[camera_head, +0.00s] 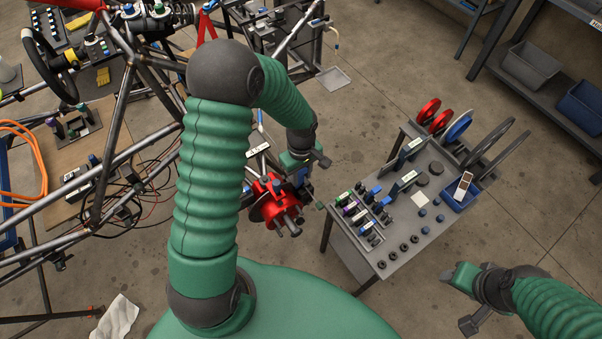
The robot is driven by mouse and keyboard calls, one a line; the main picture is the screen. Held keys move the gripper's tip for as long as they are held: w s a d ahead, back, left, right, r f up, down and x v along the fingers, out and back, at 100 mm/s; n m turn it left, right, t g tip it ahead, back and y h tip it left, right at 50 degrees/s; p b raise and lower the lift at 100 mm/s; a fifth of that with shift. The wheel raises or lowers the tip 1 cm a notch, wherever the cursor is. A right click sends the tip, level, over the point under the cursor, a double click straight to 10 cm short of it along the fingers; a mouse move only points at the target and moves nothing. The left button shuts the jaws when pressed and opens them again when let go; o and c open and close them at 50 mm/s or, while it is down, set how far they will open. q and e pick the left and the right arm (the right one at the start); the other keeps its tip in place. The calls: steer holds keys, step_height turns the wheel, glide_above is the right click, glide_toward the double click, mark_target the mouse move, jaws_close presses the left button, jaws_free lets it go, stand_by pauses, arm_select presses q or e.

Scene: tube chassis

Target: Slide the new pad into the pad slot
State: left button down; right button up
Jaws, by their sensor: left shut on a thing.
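My left gripper (303,172) points down just to the upper right of the red caliper (268,190), which is mounted on the hub at the chassis corner. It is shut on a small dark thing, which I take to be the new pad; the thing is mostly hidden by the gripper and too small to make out. The pad slot cannot be made out from here, and I cannot tell whether the held thing touches the caliper.
A grey parts table (350,245) stands right of the caliper, with sockets, discs and a blue bin (460,199) holding a brown and white piece. The tube chassis (115,150) and loose cables fill the left. A shelf with bins (528,66) is at upper right. Bare floor lies between.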

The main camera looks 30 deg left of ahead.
mark_target(301, 180)
arm_select(q)
steer(key=shift+f+b, duration=1.05)
steer(key=shift+f, duration=0.6)
steer(key=shift+p, duration=0.4)
steer(key=shift+f, duration=0.1)
stand_by(0.4)
steer(key=shift+f, duration=0.15)
steer(key=shift+d, duration=0.1)
steer(key=shift+r+p, duration=0.75)
steer(key=shift+r, duration=0.35)
